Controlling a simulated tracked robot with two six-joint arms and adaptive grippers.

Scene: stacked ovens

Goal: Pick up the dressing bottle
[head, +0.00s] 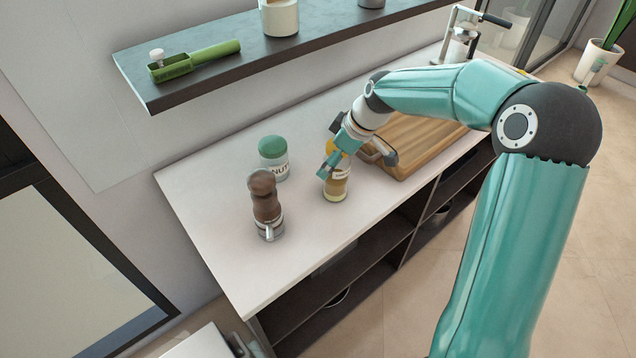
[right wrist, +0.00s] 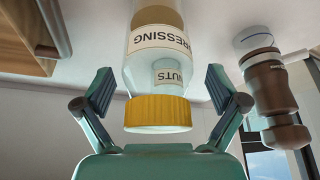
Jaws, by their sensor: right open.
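The dressing bottle (head: 336,184) stands upright on the white counter, partly hidden by my right gripper in the head view. In the right wrist view the dressing bottle (right wrist: 157,50) appears upside down, with its yellow cap and its label showing. My right gripper (head: 343,160) is at the bottle's top. In the right wrist view its two fingers (right wrist: 160,95) are spread wide, one on each side of the bottle near the cap, with gaps on both sides. My left gripper is not in view.
A nuts jar (head: 274,158) with a green lid and a brown pepper mill (head: 266,205) stand left of the bottle. A wooden cutting board (head: 425,142) lies to the right. A dark shelf (head: 250,52) hangs above the counter. The front counter (head: 240,285) is bare.

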